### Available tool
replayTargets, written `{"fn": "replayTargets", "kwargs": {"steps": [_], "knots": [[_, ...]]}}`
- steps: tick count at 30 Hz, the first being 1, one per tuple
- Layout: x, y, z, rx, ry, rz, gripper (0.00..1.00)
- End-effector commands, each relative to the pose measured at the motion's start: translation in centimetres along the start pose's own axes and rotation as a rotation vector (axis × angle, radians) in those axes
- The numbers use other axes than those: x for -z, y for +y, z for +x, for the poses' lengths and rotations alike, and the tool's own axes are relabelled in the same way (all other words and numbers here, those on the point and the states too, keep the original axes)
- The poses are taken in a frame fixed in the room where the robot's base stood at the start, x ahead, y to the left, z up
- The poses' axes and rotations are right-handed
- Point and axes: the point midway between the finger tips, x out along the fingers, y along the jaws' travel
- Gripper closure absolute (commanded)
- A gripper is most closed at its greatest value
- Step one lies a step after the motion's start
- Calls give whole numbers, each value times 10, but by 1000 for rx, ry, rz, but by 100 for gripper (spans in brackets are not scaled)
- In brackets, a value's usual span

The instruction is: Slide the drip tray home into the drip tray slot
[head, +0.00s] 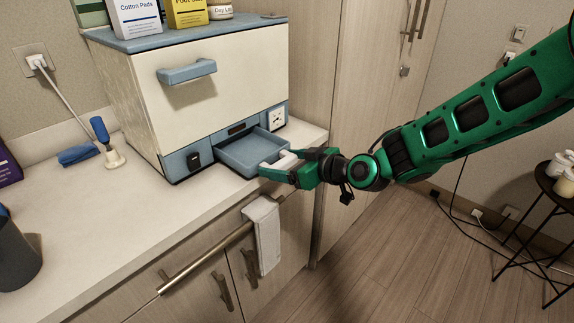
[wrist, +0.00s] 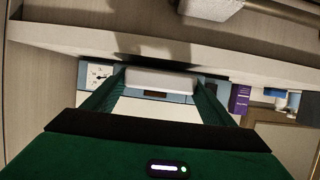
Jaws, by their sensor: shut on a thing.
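The blue drip tray (head: 248,152) is an open, shallow tray at the lower front of the cream and blue wax warmer (head: 225,98). Its back end is in the slot under the front panel, and its front part sticks out over the counter. My gripper (head: 285,165) is shut on the tray's white handle (head: 277,162). In the wrist view, the white handle (wrist: 160,79) lies between my two green fingers. The inside of the slot is hidden by the tray and the warmer's front.
A blue handle (head: 187,71) juts from the warmer's front above the tray. A black switch (head: 194,160) and a dial (head: 277,118) flank the tray. A towel (head: 263,232) hangs on the cabinet rail below. The counter (head: 110,220) is clear at the front left.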

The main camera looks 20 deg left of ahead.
Motion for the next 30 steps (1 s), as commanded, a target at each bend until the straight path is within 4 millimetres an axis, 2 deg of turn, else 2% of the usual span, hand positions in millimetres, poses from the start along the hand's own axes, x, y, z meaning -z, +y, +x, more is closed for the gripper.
{"fn": "replayTargets", "kwargs": {"steps": [12,30], "knots": [[5,0,11,1,1,0,76],[5,-1,12,0,1,0,76]]}}
